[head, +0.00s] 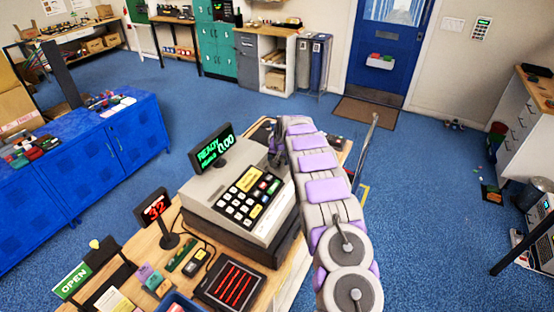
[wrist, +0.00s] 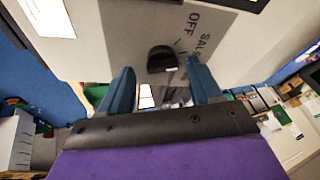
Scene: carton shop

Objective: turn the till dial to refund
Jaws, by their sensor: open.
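The till (head: 240,200) stands on the wooden counter in the head view, its green display (head: 214,148) reading READY and 0.00. In the wrist view, the black dial (wrist: 161,60) sits on a grey plate (wrist: 140,25) on the till's side. The words OFF and SALE show beside it; a refund mark cannot be made out. My gripper (wrist: 160,82) is open, its two blue fingers pointing at the dial, one to either side of it in the picture. Whether they touch it cannot be told. In the head view my arm hides the dial, and the gripper is not clear.
A red number display (head: 155,208), a black tray with red bars (head: 230,286) and small items crowd the counter left of and before the till. Blue floor lies open toward the blue door (head: 392,50).

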